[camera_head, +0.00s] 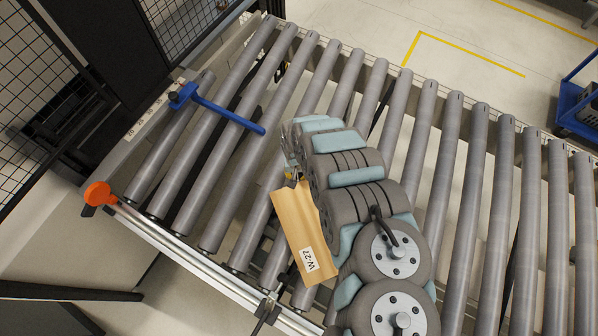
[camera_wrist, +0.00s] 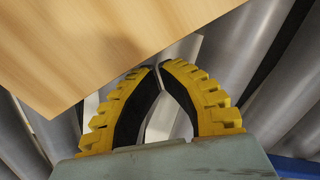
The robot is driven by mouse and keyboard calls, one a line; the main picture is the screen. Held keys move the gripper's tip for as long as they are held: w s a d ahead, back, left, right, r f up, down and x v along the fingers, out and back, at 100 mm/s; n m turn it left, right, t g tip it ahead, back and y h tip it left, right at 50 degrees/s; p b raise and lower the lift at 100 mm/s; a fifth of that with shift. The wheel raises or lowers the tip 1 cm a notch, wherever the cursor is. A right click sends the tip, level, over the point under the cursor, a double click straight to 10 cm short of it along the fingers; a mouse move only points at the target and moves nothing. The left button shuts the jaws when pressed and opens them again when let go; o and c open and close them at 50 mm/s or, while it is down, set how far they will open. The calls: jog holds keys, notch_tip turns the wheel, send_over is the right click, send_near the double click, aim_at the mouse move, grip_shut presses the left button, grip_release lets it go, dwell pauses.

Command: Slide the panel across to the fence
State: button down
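The light wood panel (camera_head: 292,226), labelled W-27, lies on the rollers in the lower middle of the head view, close to the near side rail. Part of its right side is hidden behind my arm. In the wrist view the panel (camera_wrist: 110,40) fills the upper left, its edge running just past the fingertips. My gripper (camera_wrist: 160,66) has yellow and black fingers that meet at the tips with nothing between them. In the head view my gripper (camera_head: 291,176) is at the panel's upper end; contact cannot be told. A straight metal rail (camera_head: 190,263), possibly the fence, runs along the lower left.
An orange round end piece (camera_head: 97,193) caps the rail's left end. A blue bar (camera_head: 222,111) lies across the rollers at upper left, beside a scale strip (camera_head: 140,125). Bare rollers (camera_head: 215,180) lie left of the panel. A dark mesh guard (camera_head: 50,90) stands beyond.

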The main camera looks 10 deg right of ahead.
jog(key=w+r+b, duration=0.2)
jog(key=w+r, duration=0.2)
jog(key=r, duration=0.6)
jog(key=shift+d, duration=0.35)
dwell(0.8)
